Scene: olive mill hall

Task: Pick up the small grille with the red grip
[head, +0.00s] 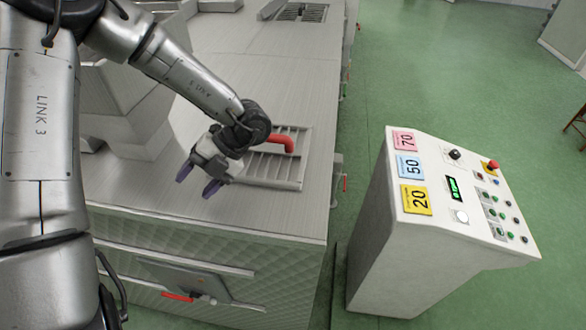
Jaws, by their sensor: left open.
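A small slatted metal grille (276,168) lies in the top of the metal machine, near its front right corner. Its bent red grip (286,143) stands up from it and shows to the right of my left wrist. My left gripper (199,181) is open and empty, with its two purple-grey fingertips pointing down and left. It is to the left of the grille, apart from the red grip. My left wrist hides the upper left part of the grille. My right gripper is not in view.
A control console (385,240) with buttons and coloured number cards stands on the right. Green floor (430,70) is clear behind it.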

